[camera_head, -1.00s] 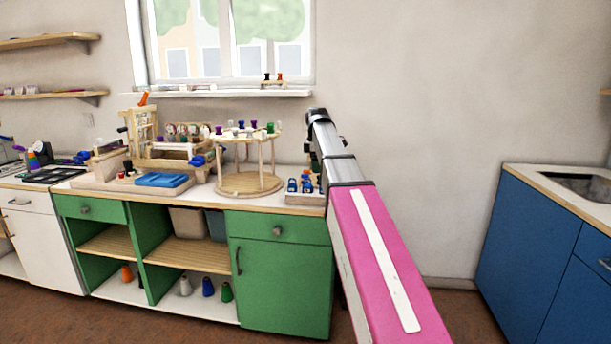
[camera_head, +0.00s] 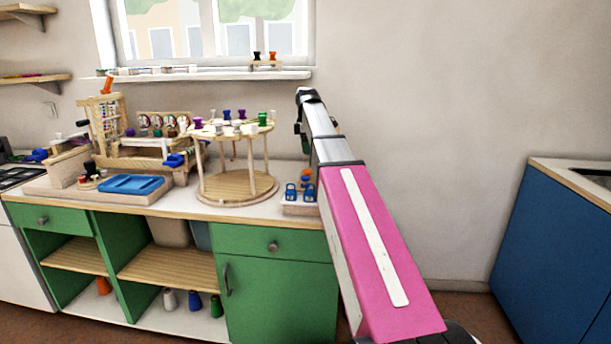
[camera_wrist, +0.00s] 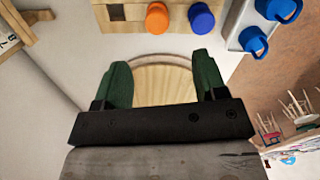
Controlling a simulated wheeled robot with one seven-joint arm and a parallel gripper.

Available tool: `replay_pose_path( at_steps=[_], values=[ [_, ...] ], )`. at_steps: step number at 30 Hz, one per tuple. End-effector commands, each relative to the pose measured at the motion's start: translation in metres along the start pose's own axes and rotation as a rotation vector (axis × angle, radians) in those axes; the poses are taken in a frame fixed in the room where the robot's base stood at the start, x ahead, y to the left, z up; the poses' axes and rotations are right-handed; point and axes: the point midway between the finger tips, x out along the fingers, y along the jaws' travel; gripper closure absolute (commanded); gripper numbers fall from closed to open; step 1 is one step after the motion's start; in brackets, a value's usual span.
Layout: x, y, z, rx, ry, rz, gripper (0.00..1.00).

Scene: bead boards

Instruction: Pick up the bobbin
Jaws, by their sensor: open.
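Several bobbins stand on the round top of a wooden stand, among them a purple bobbin (camera_head: 197,123), a green bobbin (camera_head: 262,118) and a blue bobbin (camera_head: 227,114). A black bobbin (camera_head: 257,57) and an orange bobbin (camera_head: 273,57) stand on a small rack at the window. I cannot tell which bobbin is meant. In the wrist view my gripper (camera_wrist: 162,64) is open, with nothing between its green fingers. A pale round wooden surface shows behind them. An orange round piece (camera_wrist: 157,17) and a blue round piece (camera_wrist: 201,18) sit beyond the fingertips on a wooden holder.
The stand's round base (camera_head: 237,188) rests on the green cabinet's countertop (camera_head: 170,207). A wooden frame (camera_head: 103,115) and a blue tray (camera_head: 131,184) are to its left. Blue handled pieces (camera_head: 291,192) sit at the counter's right end. A blue cabinet (camera_head: 548,235) stands right, with floor between.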

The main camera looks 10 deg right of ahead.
Motion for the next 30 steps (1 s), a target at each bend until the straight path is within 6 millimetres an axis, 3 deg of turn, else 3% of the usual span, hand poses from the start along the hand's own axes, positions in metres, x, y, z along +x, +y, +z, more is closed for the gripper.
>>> replay_pose_path(
  at_steps=[10, 17, 27, 30],
  values=[
    [0.045, -0.001, 0.0, 0.0, 0.0, -0.001, 0.35],
    [0.059, 0.001, 0.0, 0.0, 0.0, -0.001, 0.35],
    [0.102, 0.004, 0.0, 0.0, 0.0, -0.001, 0.35],
    [0.105, 0.004, 0.0, 0.0, 0.0, 0.0, 0.35]
  ],
)
